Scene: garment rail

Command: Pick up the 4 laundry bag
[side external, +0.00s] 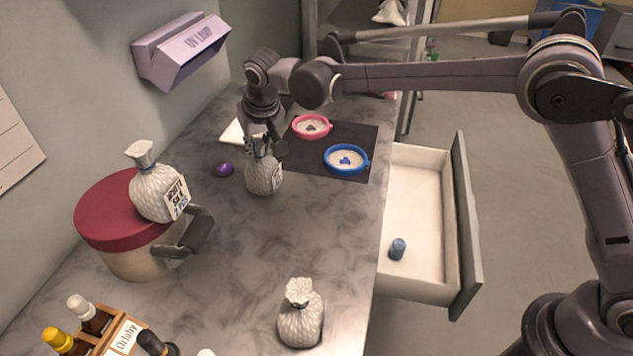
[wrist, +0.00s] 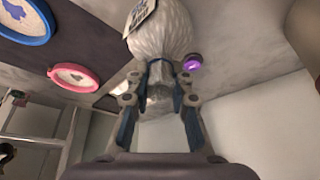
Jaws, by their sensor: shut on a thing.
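Three white textured laundry bags show in the side view. One laundry bag (side external: 263,177) is under my gripper (side external: 264,150), near the middle of the counter. My gripper is shut on its gathered neck. In the wrist view the same bag (wrist: 165,35) hangs between the fingers of my gripper (wrist: 160,80), with a tag on it. I cannot tell whether it touches the counter. A second bag (side external: 152,196) with a printed tag stands on the red lid of a pot (side external: 140,262). A third bag (side external: 300,325) stands at the front of the counter.
A pink dish (side external: 312,126) and a blue dish (side external: 346,159) sit on a dark mat (side external: 368,138). A purple object (side external: 224,170) lies left of the held bag. Bottles in a wooden rack (side external: 118,334) stand front left.

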